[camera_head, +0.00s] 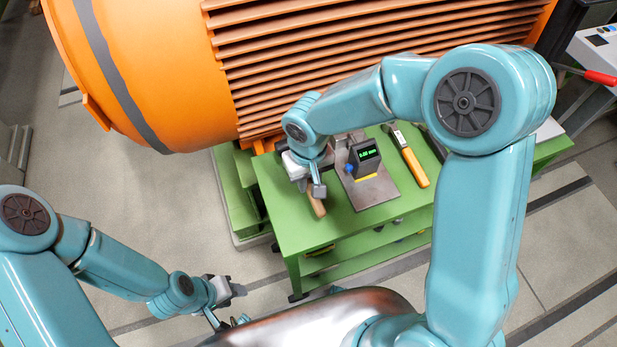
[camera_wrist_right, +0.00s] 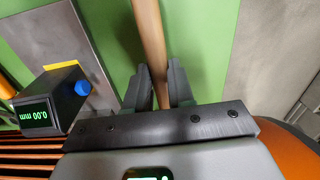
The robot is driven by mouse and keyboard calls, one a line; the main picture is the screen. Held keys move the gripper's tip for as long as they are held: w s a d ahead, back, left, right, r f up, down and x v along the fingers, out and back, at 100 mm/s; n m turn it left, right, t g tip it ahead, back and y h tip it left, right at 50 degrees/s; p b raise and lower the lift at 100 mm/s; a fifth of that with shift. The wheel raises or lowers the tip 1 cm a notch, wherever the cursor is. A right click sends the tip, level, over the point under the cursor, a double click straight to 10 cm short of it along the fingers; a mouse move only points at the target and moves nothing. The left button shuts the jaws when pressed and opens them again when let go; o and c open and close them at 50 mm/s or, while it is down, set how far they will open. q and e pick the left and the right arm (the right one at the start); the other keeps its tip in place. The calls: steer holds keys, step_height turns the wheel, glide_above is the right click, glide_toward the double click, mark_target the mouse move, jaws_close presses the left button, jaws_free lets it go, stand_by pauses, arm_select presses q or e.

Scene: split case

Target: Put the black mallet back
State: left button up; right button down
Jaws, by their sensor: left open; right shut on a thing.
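The black mallet shows as a wooden handle (camera_head: 317,207) below my right gripper (camera_head: 310,187), over the left part of the green table (camera_head: 300,236). In the right wrist view, the handle (camera_wrist_right: 151,35) passes between the two dark fingers of my right gripper (camera_wrist_right: 158,88), which is shut on it. The mallet's black head cannot be made out in either view. I cannot tell whether the handle touches the table. My left gripper (camera_head: 224,291) is open and empty, low over the floor to the left of the table.
A grey stand with a digital gauge (camera_head: 366,157) stands right of the handle. An orange-handled tool (camera_head: 413,165) lies further right on the table. A large orange ribbed machine (camera_head: 170,60) closes off the back. The table's front left is clear.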

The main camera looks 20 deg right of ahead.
steer(key=shift+f+b, duration=1.25)
steer(key=shift+f, duration=0.05)
stand_by(0.4)
steer(key=shift+w+a+r+p, duration=0.1)
steer(key=shift+a+r+p, duration=0.15)
steer(key=shift+r+p, duration=0.35)
steer(key=shift+f, duration=0.1)
steer(key=shift+f+b, duration=0.6)
steer(key=shift+f, duration=0.05)
steer(key=shift+c, duration=2.1)
jaws_free()
steer(key=shift+r, duration=0.1)
steer(key=shift+r+p, duration=0.3)
steer(key=shift+r, duration=2.6)
